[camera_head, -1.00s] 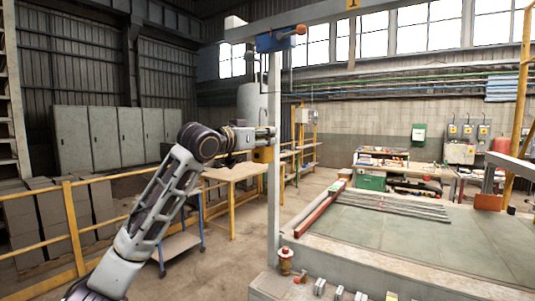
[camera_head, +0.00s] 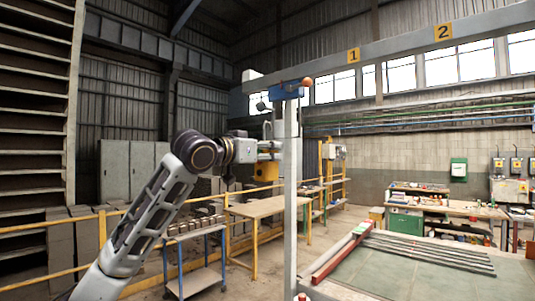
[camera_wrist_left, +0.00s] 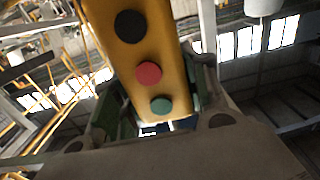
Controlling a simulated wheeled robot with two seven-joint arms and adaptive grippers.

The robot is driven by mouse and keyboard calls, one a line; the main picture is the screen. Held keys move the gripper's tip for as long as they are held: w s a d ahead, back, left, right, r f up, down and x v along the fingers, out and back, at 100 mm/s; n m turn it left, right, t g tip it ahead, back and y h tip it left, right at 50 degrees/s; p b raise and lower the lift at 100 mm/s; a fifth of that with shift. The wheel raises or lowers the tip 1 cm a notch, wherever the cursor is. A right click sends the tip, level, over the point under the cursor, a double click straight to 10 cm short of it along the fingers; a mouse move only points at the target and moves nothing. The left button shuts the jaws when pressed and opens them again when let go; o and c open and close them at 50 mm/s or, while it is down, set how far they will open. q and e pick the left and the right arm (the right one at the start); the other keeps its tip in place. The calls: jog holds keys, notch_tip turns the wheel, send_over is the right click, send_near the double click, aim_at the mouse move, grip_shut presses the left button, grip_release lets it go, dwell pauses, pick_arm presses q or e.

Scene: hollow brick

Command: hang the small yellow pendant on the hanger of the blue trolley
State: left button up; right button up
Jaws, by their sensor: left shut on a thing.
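The blue trolley (camera_head: 286,92) sits on the overhead beam at the top of the grey post, with an orange knob at its right. My left gripper (camera_head: 270,150) is below the trolley, just left of the post in the head view. It is shut on the small yellow pendant (camera_head: 265,172), which shows partly below the fingers. In the left wrist view the pendant (camera_wrist_left: 147,50) shows a black, a red and a green button between the fingers (camera_wrist_left: 150,115). The trolley's hanger cannot be made out clearly. My right gripper is out of view.
The grey post (camera_head: 291,200) stands close to the right of my left gripper. The beam (camera_head: 400,48) carries signs 1 and 2. Behind are a wooden table (camera_head: 258,207), a blue-framed cart (camera_head: 195,235) and yellow railing (camera_head: 60,228). Metal bars (camera_head: 425,252) lie on the platform at right.

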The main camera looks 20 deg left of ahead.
pick_arm(q)
jog(key=shift+d+r, duration=0.1)
jog(key=shift+d, duration=0.05)
jog(key=shift+w, duration=0.1)
jog(key=shift+w, duration=0.15)
jog(key=shift+p+x, duration=0.55)
jog(key=shift+x, duration=0.8)
jog(key=shift+p+x, duration=0.35)
jog(key=shift+x, duration=0.65)
jog(key=shift+w+d+f, duration=0.3)
jog(key=shift+w+f, duration=0.3)
jog(key=shift+w, duration=0.25)
jog(key=shift+w+d+f, duration=0.35)
jog(key=shift+w+f, duration=0.2)
jog(key=shift+w, duration=0.35)
jog(key=shift+f, duration=0.1)
